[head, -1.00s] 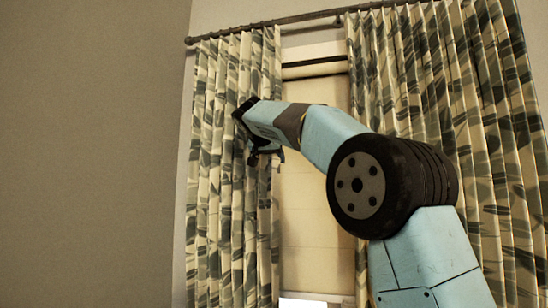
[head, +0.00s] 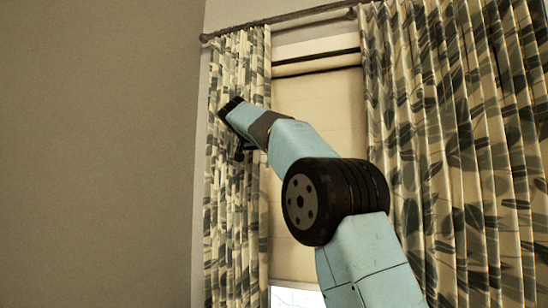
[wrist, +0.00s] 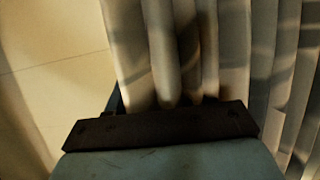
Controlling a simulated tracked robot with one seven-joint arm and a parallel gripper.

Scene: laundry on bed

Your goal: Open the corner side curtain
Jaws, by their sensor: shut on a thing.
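The corner side curtain (head: 237,220), cream with grey-green leaf shapes, hangs in narrow bunched folds at the left end of the rod, beside the wall corner. My gripper (head: 239,150) is at the upper part of this curtain in the head view, with its fingers partly hidden by the wrist. In the wrist view, pale curtain folds (wrist: 165,50) run down into the dark front of my gripper (wrist: 165,108), which is shut on them. The fingertips are hidden by cloth.
A second, wider curtain (head: 450,150) covers the right of the window. Between the curtains a cream blind (head: 310,115) hangs, with bright glass (head: 297,297) below it. The curtain rod (head: 290,20) runs along the top. The plain wall (head: 100,150) at left is bare.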

